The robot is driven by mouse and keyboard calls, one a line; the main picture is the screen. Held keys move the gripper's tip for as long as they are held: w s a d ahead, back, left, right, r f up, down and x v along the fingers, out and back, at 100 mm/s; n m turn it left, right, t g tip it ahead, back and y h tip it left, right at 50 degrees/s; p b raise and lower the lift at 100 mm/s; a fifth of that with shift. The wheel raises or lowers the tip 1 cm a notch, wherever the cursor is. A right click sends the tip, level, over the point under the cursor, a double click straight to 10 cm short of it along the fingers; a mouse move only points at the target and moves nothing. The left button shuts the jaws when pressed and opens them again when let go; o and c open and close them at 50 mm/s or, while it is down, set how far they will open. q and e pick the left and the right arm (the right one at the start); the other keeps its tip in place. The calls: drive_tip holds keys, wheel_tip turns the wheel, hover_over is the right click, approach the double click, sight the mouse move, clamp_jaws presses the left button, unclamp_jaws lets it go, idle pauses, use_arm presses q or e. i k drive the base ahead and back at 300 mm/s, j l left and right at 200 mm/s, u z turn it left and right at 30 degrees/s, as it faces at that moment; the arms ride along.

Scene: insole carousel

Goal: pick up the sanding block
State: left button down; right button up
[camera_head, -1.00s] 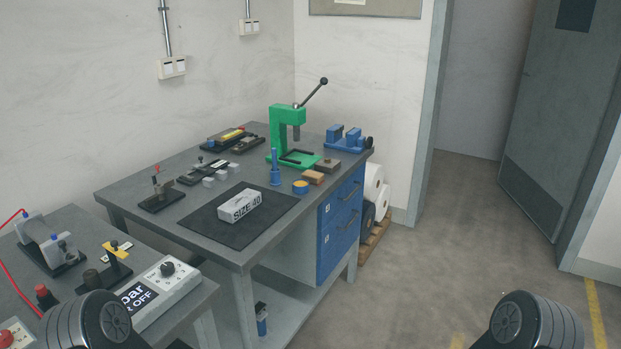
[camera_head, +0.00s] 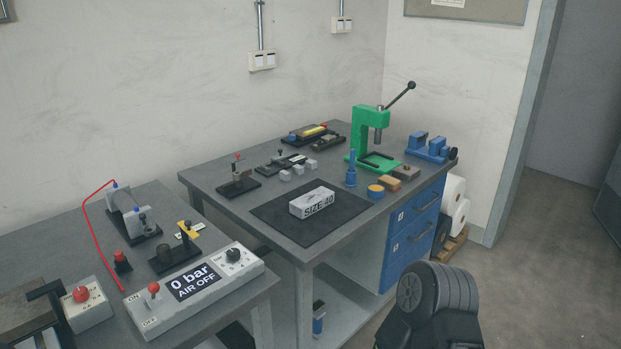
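A small orange-brown block (camera_head: 390,183), which looks like the sanding block, lies on the grey workbench (camera_head: 225,200) near its right front edge. Neither gripper is in view; only a dark rounded part of my own arm shows at the bottom right.
A white SIZE 40 box (camera_head: 312,203) lies on a black mat (camera_head: 275,222). A blue bottle (camera_head: 351,168) stands left of the orange-brown block. A blue vise-like fixture (camera_head: 428,147) is at the bench's right end. A control box (camera_head: 200,287) reading 0 bar, AIR OFF sits on the nearer left table.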

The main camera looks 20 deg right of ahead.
sight(393, 185)
drive_tip(key=l+u, duration=0.35)
drive_tip(key=l, duration=0.15)
drive_tip(key=l+u, duration=0.4)
drive_tip(key=l, duration=0.15)
drive_tip(key=l+u, duration=0.35)
drive_tip(key=l, duration=0.15)
drive_tip(key=k+l+u, duration=0.2)
drive_tip(key=l+u, duration=0.15)
drive_tip(key=k+l, duration=0.15)
drive_tip(key=l, duration=0.2)
drive_tip(key=k+l, duration=0.1)
drive_tip(key=l, duration=0.25)
drive_tip(key=k+l, duration=0.15)
drive_tip(key=l, duration=0.2)
drive_tip(key=k+l+u, duration=0.1)
drive_tip(key=l, duration=0.25)
drive_tip(key=k+l, duration=0.15)
drive_tip(key=l, duration=0.2)
drive_tip(key=k+l, duration=0.15)
drive_tip(key=l, duration=0.2)
